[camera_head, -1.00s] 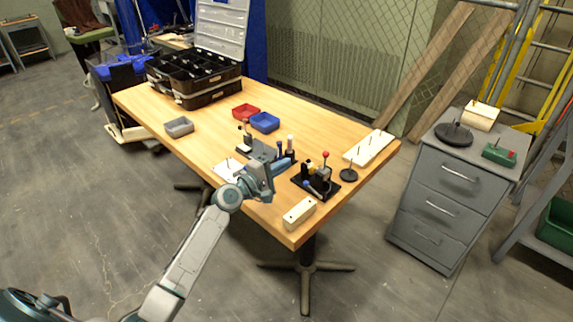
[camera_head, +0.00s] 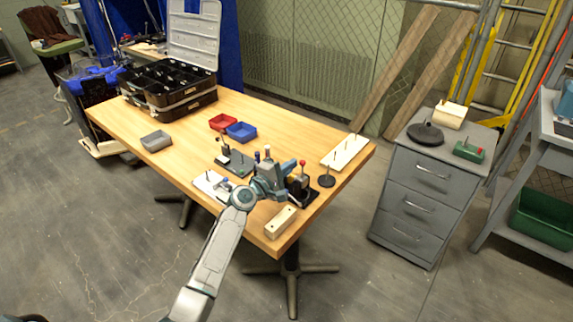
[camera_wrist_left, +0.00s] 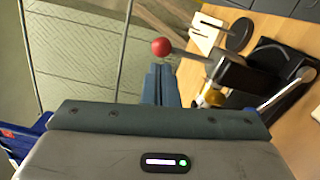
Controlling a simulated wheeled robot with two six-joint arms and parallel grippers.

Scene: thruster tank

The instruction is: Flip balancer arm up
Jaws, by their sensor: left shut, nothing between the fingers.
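A small device with a black body (camera_head: 301,186) and a red ball on its lever stands on a black base near the table's right front edge. I take this lever for the balancer arm. In the left wrist view the red ball (camera_wrist_left: 161,46) tops a grey rod that runs to a dark block (camera_wrist_left: 240,75), with a yellow part below. My left gripper (camera_head: 288,170) is shut and empty, just left of the device, and partly hides it. In the left wrist view its closed fingers (camera_wrist_left: 160,72) point toward the red ball, just below it; contact cannot be told.
On the table (camera_head: 190,165) stand a white peg board (camera_head: 345,152), a black disc with a peg (camera_head: 327,182), a wooden block (camera_head: 281,222) and a grey fixture (camera_head: 237,165). Red (camera_head: 222,122), blue (camera_head: 241,132) and grey (camera_head: 156,141) bins lie farther left. A drawer cabinet (camera_head: 420,200) stands to the right.

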